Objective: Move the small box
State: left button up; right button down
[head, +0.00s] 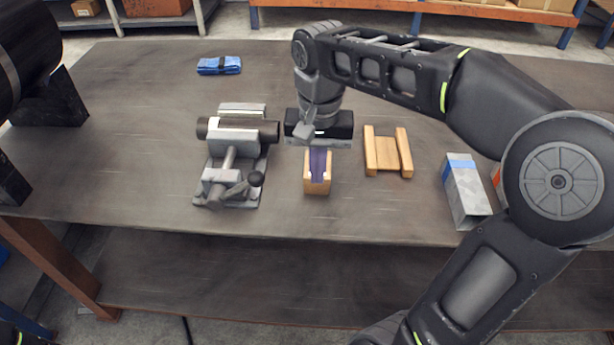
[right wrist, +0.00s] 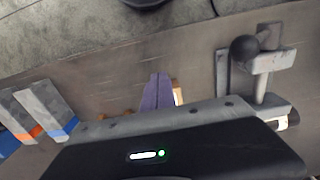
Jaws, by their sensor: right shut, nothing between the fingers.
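A small wooden box-like piece (head: 317,187) stands on the bench, below my right gripper (head: 318,176). The purple fingers of this gripper are shut and empty, pointing down in front of or into the piece; I cannot tell which. In the right wrist view the fingers (right wrist: 157,92) hide most of it, with wood showing on both sides. A grey box with a blue band (head: 466,192) stands farther right on the bench. In the right wrist view a blue-ended grey box (right wrist: 45,108) is at left. Which box is the small one is unclear. My left gripper is not seen.
A grey vise (head: 235,150) clamps a dark-ended pipe left of the wooden piece. A wooden cradle (head: 388,153) is to its right. An orange patch (head: 496,177) shows beside my right arm. A blue cloth (head: 219,65) lies at the back. The front left bench is clear.

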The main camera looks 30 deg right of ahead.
aim_at(317, 201)
notch_tip(317, 201, down, 10)
jog(key=shift+s+f, duration=0.1)
jog(key=shift+f, duration=0.05)
jog(key=shift+w+d+r+p, duration=0.2)
jog(key=shift+w+d+p, duration=0.25)
jog(key=shift+w+d, duration=0.8)
jog(key=shift+w, duration=0.3)
